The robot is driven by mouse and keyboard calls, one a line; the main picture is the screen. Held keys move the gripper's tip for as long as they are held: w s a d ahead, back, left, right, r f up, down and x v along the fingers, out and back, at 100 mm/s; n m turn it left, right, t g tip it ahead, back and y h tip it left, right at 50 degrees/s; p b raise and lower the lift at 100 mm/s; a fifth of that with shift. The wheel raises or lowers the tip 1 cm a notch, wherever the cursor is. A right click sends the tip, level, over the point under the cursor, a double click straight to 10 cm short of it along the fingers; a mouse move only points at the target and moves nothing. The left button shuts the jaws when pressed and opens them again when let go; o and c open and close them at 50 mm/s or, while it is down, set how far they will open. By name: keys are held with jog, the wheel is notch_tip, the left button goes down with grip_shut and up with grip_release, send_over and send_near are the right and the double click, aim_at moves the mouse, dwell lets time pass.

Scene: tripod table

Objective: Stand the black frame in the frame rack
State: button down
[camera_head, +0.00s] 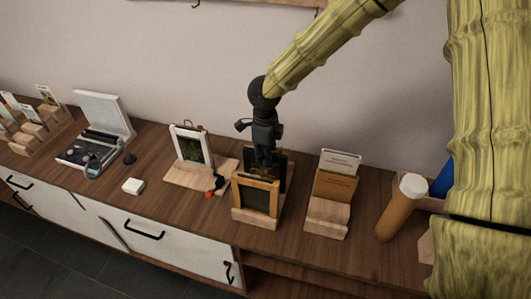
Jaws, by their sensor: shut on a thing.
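The black frame (282,164) is upright behind a light wooden frame (256,197), which hides its lower part. My gripper (264,157) points down from above and is shut on the black frame's upper edge. The frame rack (256,219) is a light wooden block holding the wooden frame at its front. The black frame is over the rear part of the rack. I cannot tell whether its bottom touches the rack.
A white frame (191,146) stands on a wooden board (183,177) to the left. A wooden holder with cards (327,216) stands close on the right, with a brown cylinder (398,212) beyond it. The sideboard's front edge is near the rack.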

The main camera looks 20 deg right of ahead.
jog(key=shift+f, duration=0.25)
jog(key=c, duration=1.2)
grip_release()
jog(key=shift+o, duration=0.2)
jog(key=shift+r, duration=0.1)
notch_tip(320, 180, up, 9)
jog(key=p, duration=0.8)
